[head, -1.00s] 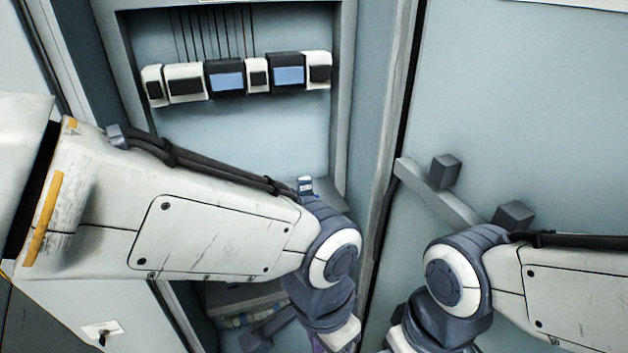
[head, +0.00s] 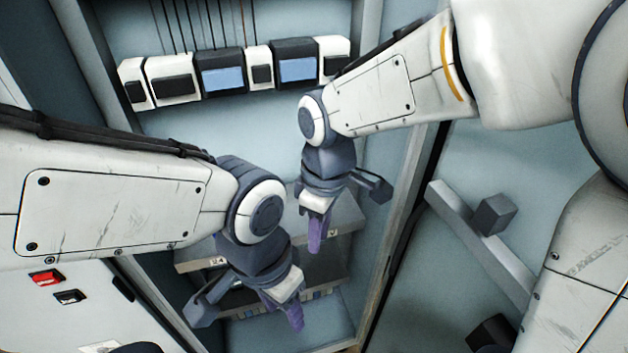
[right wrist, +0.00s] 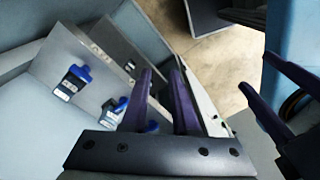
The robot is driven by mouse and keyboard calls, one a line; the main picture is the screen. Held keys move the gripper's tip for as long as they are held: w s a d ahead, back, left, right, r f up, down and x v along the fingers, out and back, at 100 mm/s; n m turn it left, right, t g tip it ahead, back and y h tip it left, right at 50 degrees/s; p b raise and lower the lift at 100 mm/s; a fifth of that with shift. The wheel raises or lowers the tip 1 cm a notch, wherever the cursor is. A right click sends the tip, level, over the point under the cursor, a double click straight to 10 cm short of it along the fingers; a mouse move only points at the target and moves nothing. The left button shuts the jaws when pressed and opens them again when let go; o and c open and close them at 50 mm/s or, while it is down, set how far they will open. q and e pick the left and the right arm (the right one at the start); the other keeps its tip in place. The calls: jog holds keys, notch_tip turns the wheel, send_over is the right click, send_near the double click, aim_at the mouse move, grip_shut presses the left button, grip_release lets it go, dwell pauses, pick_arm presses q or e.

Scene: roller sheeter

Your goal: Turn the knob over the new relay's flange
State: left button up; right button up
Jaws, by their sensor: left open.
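In the right wrist view a small dark relay with a blue top and a white label (right wrist: 72,82) stands on a grey shelf (right wrist: 52,55). A second blue-and-dark piece (right wrist: 115,107) lies nearer my right gripper, partly hidden by its finger. I cannot tell which is the new relay, and no knob or flange is clear. My right gripper (right wrist: 162,78) has its purple fingers apart with nothing seen between them; in the head view it is above the shelf (head: 316,235). My left gripper (head: 292,315) is lower, in front of the cabinet; its spread fingers also show in the right wrist view (right wrist: 276,90).
A row of black and white modules (head: 221,75) with wires above is on the cabinet's back wall. A lower shelf (head: 318,270) is below the upper one. The open door with a grey bar (head: 470,232) stands at the right. Red and black switches (head: 47,277) are at lower left.

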jog(key=w+f+n+p, duration=0.2)
jog(key=w+n+p, duration=0.5)
jog(key=w, duration=1.3)
jog(key=shift+n+h, duration=0.3)
jog(key=shift+n, duration=0.6)
jog(key=f, duration=0.6)
jog(key=f+p, duration=0.1)
jog(key=f, duration=0.2)
jog(key=shift+s+d, duration=0.2)
jog(key=shift+d, duration=0.15)
jog(key=shift+f, duration=0.55)
pick_arm(q)
notch_tip(320, 180, up, 10)
jog(key=shift+f, duration=0.15)
jog(key=shift+d, duration=0.1)
pick_arm(e)
jog(key=shift+c, duration=0.3)
grip_shut()
